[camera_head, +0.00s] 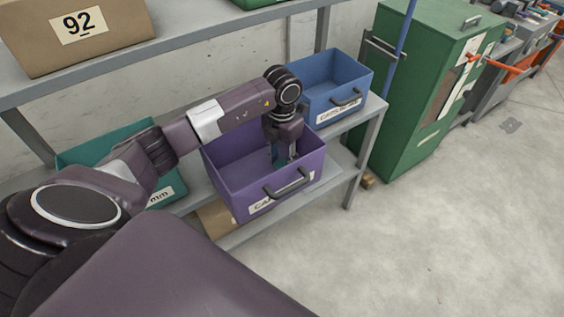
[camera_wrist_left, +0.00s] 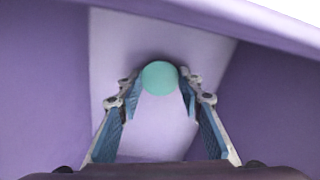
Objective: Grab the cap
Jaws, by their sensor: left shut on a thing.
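The cap (camera_wrist_left: 159,77) is a round, teal-green disc. In the left wrist view it sits between my left gripper's two fingertips, above the pale floor of the purple bin (camera_wrist_left: 50,85). My left gripper (camera_head: 283,160) reaches down into this open purple bin (camera_head: 240,196) on the shelf in the head view. Its blue-padded fingers are shut on the cap. In the head view the cap cannot be told apart from the fingers. My right gripper is in neither view.
A blue bin (camera_head: 322,97) stands behind and right of the purple bin, and a teal bin (camera_head: 170,190) stands to its left. A cardboard box (camera_head: 115,48) labelled 92 is on the upper shelf. A green cabinet (camera_head: 405,110) stands right of the shelf. The floor at right is clear.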

